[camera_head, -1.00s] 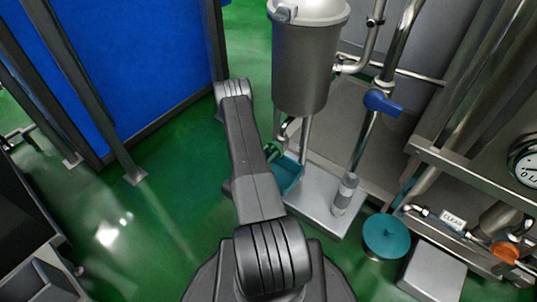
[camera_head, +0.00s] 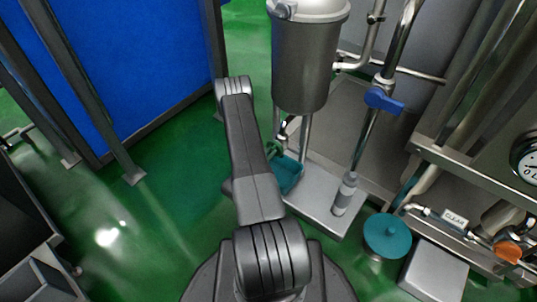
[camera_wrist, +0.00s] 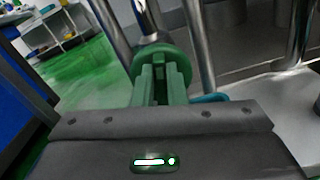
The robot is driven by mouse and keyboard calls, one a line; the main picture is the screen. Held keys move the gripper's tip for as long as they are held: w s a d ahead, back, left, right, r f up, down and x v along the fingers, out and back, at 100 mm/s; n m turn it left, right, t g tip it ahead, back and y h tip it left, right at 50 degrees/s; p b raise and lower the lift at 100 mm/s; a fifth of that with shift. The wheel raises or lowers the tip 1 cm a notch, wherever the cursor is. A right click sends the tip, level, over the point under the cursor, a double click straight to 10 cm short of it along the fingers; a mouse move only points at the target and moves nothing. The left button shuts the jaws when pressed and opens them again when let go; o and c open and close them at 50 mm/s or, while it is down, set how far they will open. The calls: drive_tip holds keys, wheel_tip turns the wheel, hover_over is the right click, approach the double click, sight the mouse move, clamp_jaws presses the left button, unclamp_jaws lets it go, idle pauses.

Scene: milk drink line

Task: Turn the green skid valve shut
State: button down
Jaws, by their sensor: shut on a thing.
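The green skid valve (camera_wrist: 178,56) shows in the wrist view as a round green hub with a green handle reaching toward me, in front of a steel pipe. My gripper (camera_wrist: 161,88) is shut on this handle, and its dark body fills the bottom of the wrist view. In the head view only a small part of the green valve (camera_head: 273,148) shows beside my arm, below the steel tank. My arm hides the gripper there.
A steel tank (camera_head: 305,65) stands above a grey skid plate (camera_head: 315,200). A blue-handled valve (camera_head: 382,99) is on the pipe to the right. A teal round lid (camera_head: 387,235), an orange knob (camera_head: 508,251) and a gauge (camera_head: 530,165) are farther right. Green floor lies open at left.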

drive_tip(key=shift+s+d+f+m+b, duration=0.25)
drive_tip(key=shift+m+b, duration=0.7)
drive_tip(key=shift+m, duration=1.55)
drive_tip(key=shift+d+f+m+b, duration=0.1)
drive_tip(key=shift+f+m+b, duration=0.2)
drive_tip(key=shift+m+b, duration=1.45)
drive_tip(key=shift+s+d+f+m+b, duration=0.2)
drive_tip(key=shift+f+m, duration=0.1)
drive_tip(key=shift+m, duration=2.95)
drive_tip(key=c, duration=1.5)
unclamp_jaws()
drive_tip(key=shift+o, duration=0.2)
drive_tip(key=p+v, duration=0.4)
drive_tip(key=v, duration=0.9)
drive_tip(key=shift+s+a, duration=0.3)
